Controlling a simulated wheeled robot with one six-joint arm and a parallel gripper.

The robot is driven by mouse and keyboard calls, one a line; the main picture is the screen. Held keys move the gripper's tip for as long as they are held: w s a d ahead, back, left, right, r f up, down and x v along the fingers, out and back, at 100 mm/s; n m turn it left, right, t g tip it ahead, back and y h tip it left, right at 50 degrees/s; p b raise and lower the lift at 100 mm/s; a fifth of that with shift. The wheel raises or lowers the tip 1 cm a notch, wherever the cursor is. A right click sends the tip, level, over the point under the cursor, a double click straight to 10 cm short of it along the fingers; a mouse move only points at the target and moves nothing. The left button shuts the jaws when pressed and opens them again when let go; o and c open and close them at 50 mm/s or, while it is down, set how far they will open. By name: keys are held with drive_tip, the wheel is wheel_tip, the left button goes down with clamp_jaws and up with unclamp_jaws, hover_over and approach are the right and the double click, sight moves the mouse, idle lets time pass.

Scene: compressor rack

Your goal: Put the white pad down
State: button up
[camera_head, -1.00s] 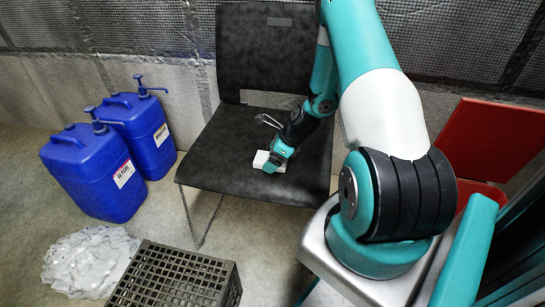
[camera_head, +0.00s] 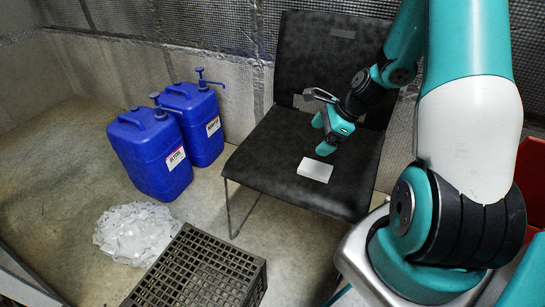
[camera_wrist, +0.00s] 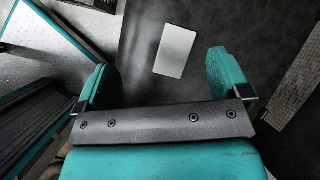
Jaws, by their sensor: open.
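The white pad (camera_head: 315,169) lies flat on the seat of the black chair (camera_head: 268,160), near its front middle. In the wrist view the pad (camera_wrist: 176,51) lies on the dark seat beyond the fingertips, apart from them. My gripper (camera_head: 324,137) is above the seat, just behind the pad. In the wrist view my gripper (camera_wrist: 160,72) has its two teal fingers wide apart with nothing between them.
Two blue jugs with pumps (camera_head: 150,155) (camera_head: 198,122) stand on the floor left of the chair. A white crumpled heap (camera_head: 136,232) and a dark grid crate (camera_head: 200,270) are in front. Bare seat surrounds the pad.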

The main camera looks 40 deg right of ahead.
drive_tip(key=s+a+r+n+g+y, duration=0.1)
drive_tip(key=s+a+r+n, duration=0.1)
drive_tip(key=a+r+n, duration=0.7)
drive_tip(key=s+a+r+n+g, duration=0.1)
drive_tip(key=a+r+n+g, duration=0.1)
drive_tip(key=a+r+n, duration=0.65)
drive_tip(key=s+a+r+n+g, duration=0.1)
drive_tip(key=s+a+r+n, duration=0.2)
drive_tip(key=s+a+n, duration=1)
drive_tip(key=shift+s+n+g+h, duration=0.3)
drive_tip(key=shift+s+n, duration=0.25)
drive_tip(key=shift+s, duration=0.4)
drive_tip(key=shift+r, duration=0.1)
